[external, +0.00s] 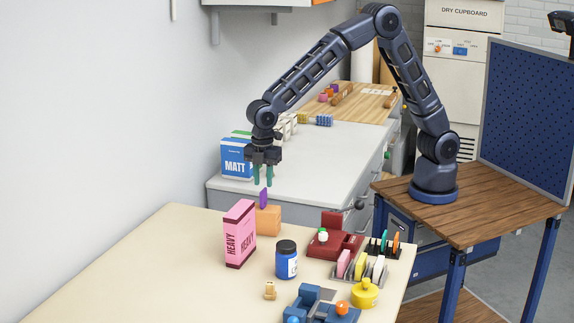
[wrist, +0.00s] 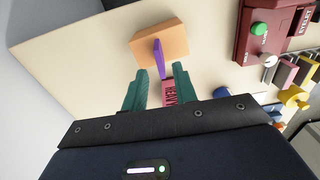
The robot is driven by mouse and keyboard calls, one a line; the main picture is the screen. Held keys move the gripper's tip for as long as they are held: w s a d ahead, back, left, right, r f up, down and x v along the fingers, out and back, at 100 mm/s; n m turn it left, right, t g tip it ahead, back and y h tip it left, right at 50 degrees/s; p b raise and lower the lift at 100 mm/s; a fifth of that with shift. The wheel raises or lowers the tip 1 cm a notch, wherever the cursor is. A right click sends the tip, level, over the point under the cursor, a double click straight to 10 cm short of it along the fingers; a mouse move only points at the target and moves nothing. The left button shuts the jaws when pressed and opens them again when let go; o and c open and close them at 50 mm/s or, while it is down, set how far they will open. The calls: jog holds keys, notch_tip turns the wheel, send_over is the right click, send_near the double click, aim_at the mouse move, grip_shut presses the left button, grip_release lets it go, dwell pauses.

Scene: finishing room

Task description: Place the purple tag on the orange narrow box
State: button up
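The purple tag (external: 264,198) stands upright, thin edge up, apparently on top of the orange narrow box (external: 269,221) near the table's back edge. In the wrist view the tag (wrist: 159,58) overlaps the face of the orange box (wrist: 172,42). My gripper (external: 263,182) is above the tag, fingers pointing down. In the wrist view the green fingers of my gripper (wrist: 160,72) are spread, with gaps on both sides of the tag, so it holds nothing. The tag's lower edge contact with the box is hard to make out.
A pink HEAVY box (external: 239,234) stands close beside the orange box, to its left. A blue jar (external: 286,260), a dark red device (external: 335,243) and a rack (external: 360,266) stand to the right. The front left of the table is clear.

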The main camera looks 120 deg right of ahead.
aim_at(263, 190)
notch_tip(263, 190, up, 5)
jog(key=shift+f, duration=0.1)
jog(key=s+a+r+m+t, duration=0.1)
jog(key=s+r+m, duration=0.1)
jog(key=s+r, duration=0.75)
jog(key=s+r+m+t, duration=0.15)
jog(key=s+r, duration=0.45)
jog(key=s, duration=0.7)
jog(key=s+f+m+t, duration=0.1)
jog(key=s+m, duration=0.4)
jog(key=s, duration=1.8)
jog(key=shift+s+f+t, duration=0.2)
jog(key=shift+s+t, duration=0.15)
jog(key=shift+t, duration=0.2)
